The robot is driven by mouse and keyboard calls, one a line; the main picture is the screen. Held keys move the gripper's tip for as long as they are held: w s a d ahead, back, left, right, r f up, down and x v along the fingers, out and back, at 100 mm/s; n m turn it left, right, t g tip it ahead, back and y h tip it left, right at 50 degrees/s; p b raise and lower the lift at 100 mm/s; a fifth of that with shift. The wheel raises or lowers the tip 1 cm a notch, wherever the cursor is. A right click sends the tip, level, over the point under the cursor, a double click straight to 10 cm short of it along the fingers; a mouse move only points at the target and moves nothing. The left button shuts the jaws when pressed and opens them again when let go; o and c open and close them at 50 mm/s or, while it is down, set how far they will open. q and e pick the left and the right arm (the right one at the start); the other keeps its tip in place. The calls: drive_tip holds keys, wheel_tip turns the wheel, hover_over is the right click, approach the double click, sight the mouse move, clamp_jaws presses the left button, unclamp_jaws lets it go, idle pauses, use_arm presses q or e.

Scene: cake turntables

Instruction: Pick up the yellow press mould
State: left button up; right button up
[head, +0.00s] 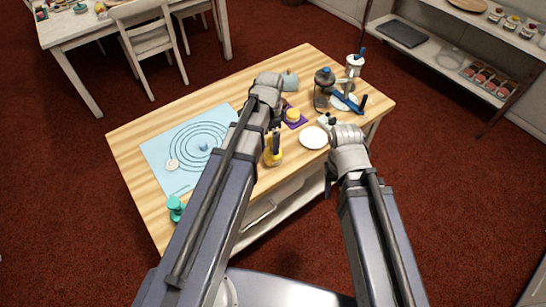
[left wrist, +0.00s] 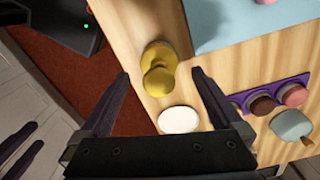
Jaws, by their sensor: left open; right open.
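The yellow press mould (head: 273,157), with a round knob on top, stands near the front edge of the wooden table (head: 128,150). In the left wrist view the mould (left wrist: 158,70) shows from above, in line with the gap between my fingertips. My left gripper (head: 275,141) is open above the mould and partly covers it in the head view; its spread fingers (left wrist: 160,76) hold nothing. How far the fingertips are above the mould is hard to tell. My right gripper (head: 326,120) is open over the table's right part, close to the white plate.
A white plate (head: 313,138) lies right of the mould. A purple tray (head: 298,124) with small round pieces and a teal domed thing (head: 290,80) are behind. A blue mat (head: 160,148) covers the left. A grey-and-blue device (head: 324,88) stands at the right.

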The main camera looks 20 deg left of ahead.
use_arm(q)
drive_tip(key=shift+w+d+f+b, duration=0.1)
drive_tip(key=shift+d+f+b, duration=0.1)
drive_tip(key=shift+f+b, duration=1.2)
drive_tip(key=shift+w+d+f+b, duration=0.1)
drive_tip(key=shift+d+f+b, duration=0.1)
drive_tip(key=shift+f+b, duration=1.1)
drive_tip(key=c, duration=1.4)
drive_tip(key=shift+p, duration=0.3)
wheel_tip(320, 180, up, 10)
drive_tip(key=p, duration=0.9)
drive_tip(key=shift+p, duration=0.4)
